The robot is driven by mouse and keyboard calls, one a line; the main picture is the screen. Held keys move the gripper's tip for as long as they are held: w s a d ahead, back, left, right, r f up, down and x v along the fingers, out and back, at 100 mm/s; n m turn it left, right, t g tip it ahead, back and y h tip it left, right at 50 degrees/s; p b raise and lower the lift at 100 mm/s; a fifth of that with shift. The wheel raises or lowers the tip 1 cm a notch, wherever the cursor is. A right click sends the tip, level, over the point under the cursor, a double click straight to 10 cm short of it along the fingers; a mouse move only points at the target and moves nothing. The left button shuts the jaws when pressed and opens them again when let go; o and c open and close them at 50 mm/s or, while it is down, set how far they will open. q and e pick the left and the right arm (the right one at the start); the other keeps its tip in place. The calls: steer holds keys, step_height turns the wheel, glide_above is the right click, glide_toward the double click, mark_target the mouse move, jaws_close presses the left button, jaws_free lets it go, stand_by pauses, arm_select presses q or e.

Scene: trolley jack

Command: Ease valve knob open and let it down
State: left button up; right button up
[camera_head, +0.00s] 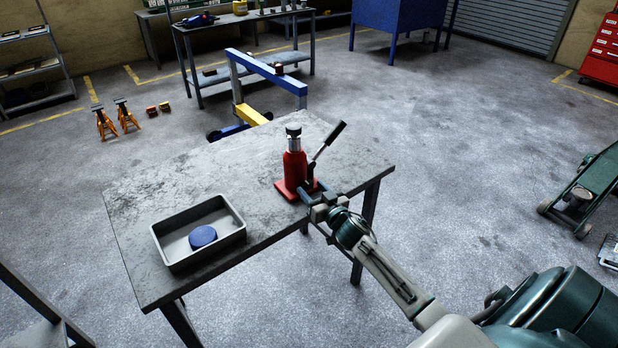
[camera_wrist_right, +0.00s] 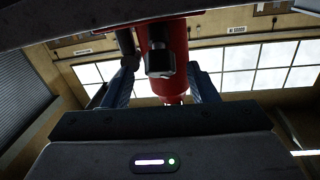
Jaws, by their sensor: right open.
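The red bottle jack (camera_head: 294,168) stands upright on the grey table (camera_head: 150,190), its silver ram showing below a black cap (camera_head: 293,131). Its black-gripped pump lever (camera_head: 330,139) slants up to the right. My right gripper (camera_head: 313,188) is open at the low front right of the jack. In the right wrist view, its blue fingers (camera_wrist_right: 161,82) stand apart either side of the jack's red body (camera_wrist_right: 174,36). A dark blocky part (camera_wrist_right: 159,62), perhaps the valve knob, shows between them; contact with the fingers cannot be told. My left gripper is not in view.
A grey tray (camera_head: 168,226) holding a blue round pad (camera_head: 202,237) sits at the table's front left. Behind the table stands a blue and yellow frame (camera_head: 268,71). Orange stands (camera_head: 125,115) are on the floor to the left. The table's middle is clear.

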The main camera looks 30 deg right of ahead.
steer(key=shift+w+p, duration=0.45)
steer(key=shift+w, duration=0.9)
